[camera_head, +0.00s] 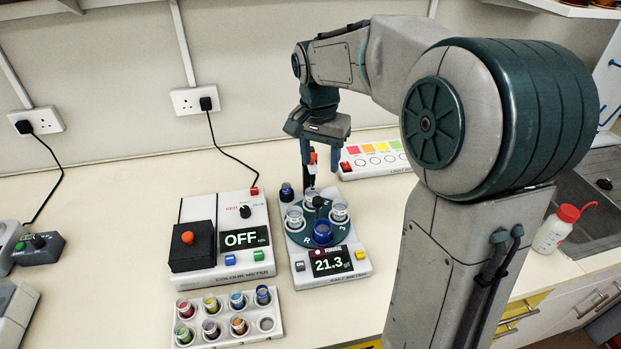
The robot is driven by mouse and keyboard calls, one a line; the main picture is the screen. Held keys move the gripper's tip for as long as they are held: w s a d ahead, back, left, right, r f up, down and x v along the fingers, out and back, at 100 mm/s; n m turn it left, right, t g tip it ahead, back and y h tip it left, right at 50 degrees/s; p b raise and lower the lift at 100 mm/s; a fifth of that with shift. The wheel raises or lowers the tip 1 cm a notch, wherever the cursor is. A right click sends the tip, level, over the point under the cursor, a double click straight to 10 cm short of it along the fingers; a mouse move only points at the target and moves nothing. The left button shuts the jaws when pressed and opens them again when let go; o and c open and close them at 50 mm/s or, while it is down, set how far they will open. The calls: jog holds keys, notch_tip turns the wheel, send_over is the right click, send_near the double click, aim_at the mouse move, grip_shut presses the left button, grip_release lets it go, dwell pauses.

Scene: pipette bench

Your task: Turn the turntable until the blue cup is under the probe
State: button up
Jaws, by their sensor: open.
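The turntable (299,236) is a dark teal disc on top of the white salt meter. It carries several cups: clear ones at the left, right and back, and the blue cup (323,232) at the front, just behind the display. A black knob stands near the disc's middle. A slim upright piece with an orange-red top and white body, apparently the probe (312,158), shows above the back cup; the blue cup is on the opposite side. My gripper (320,163) is open and points down above the back of the turntable, its fingers around or in front of that piece; I cannot tell which.
The salt meter display (331,262) reads 21.3. The colour meter (221,237) stands to the left and reads OFF. A white rack (226,321) with several coloured vials is in front. A dark blue pot (287,192) stands behind the disc's left. A colour strip (376,158) lies behind.

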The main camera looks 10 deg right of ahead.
aim_at(318, 199)
jog(key=shift+m+y, duration=0.3)
jog(key=shift+m, duration=0.5)
jog(key=w+f, duration=0.1)
jog(key=f, duration=0.4)
jog(key=w+f+p, duration=0.1)
jog(key=f, duration=0.4)
jog(key=w+f, duration=0.1)
jog(key=f, duration=0.3)
jog(key=shift+w+d+f+p, duration=0.2)
jog(key=shift+d+f+p, duration=0.1)
jog(key=shift+f, duration=0.1)
grip_shut()
jog(key=shift+f, duration=0.1)
